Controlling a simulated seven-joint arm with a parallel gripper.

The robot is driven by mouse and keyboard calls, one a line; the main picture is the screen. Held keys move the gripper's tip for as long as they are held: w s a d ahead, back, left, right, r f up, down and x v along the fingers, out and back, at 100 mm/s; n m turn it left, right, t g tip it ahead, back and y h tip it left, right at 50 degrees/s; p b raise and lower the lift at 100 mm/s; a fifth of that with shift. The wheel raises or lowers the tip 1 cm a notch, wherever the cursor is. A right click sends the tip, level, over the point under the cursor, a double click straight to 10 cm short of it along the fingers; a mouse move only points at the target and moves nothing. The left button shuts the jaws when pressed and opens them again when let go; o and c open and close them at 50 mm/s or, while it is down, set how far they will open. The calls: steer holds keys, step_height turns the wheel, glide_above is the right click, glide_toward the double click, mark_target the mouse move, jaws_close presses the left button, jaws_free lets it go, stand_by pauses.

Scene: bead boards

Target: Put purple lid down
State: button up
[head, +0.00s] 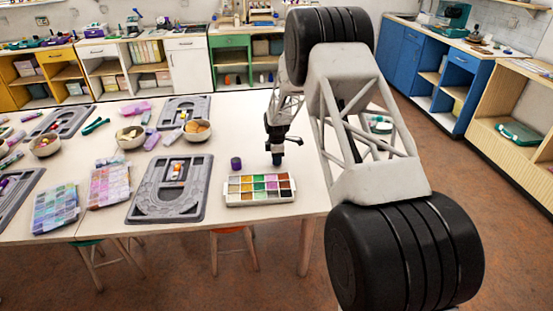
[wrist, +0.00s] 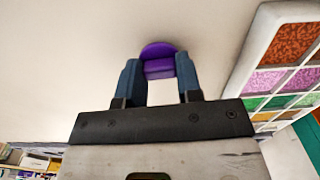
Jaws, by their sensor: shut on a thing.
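My gripper (wrist: 158,72) is shut on a purple lid (wrist: 158,68), which sits between its two blue fingertips in the wrist view. In the head view my gripper (head: 277,159) points down over the light table, just behind the bead box, and the held lid cannot be made out there. A small purple cylinder (head: 236,163) stands on the table to the left of my gripper. I cannot tell how far the held lid is above the table.
A white compartment box of coloured beads (head: 260,203) lies in front of my gripper; it also shows in the wrist view (wrist: 262,45). A grey bead board (head: 192,208) lies to the left. Bowls, such as one with beads (head: 198,137), stand behind. Bare table surrounds the purple cylinder.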

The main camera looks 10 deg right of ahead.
steer(key=shift+f, duration=0.15)
steer(key=o, duration=0.9)
step_height(320, 180, up, 12)
stand_by(0.7)
steer(key=shift+r, duration=0.2)
stand_by(0.4)
